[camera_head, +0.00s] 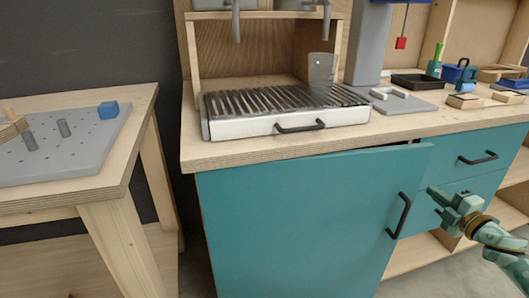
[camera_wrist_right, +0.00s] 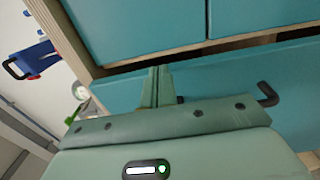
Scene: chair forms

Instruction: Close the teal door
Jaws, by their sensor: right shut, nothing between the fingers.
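The teal door (camera_head: 290,225) is the large panel on the front of the wooden counter. It stands slightly ajar, with a dark gap along its top toward the right. Its black handle (camera_head: 398,215) is near the right edge. My right gripper (camera_head: 433,196) is just right of the handle, in front of the drawers, shut and empty. In the right wrist view, the shut fingers (camera_wrist_right: 157,75) point toward the dark gap beside the door (camera_wrist_right: 220,90), whose handle (camera_wrist_right: 267,95) is to the right. Contact with the door cannot be told. My left gripper is not in view.
Teal drawers (camera_head: 480,172) with a black handle are right of the door. A grill (camera_head: 290,108) and several small items stand on the counter (camera_head: 240,150). A separate wooden table (camera_head: 110,180) stands at left, with floor between them.

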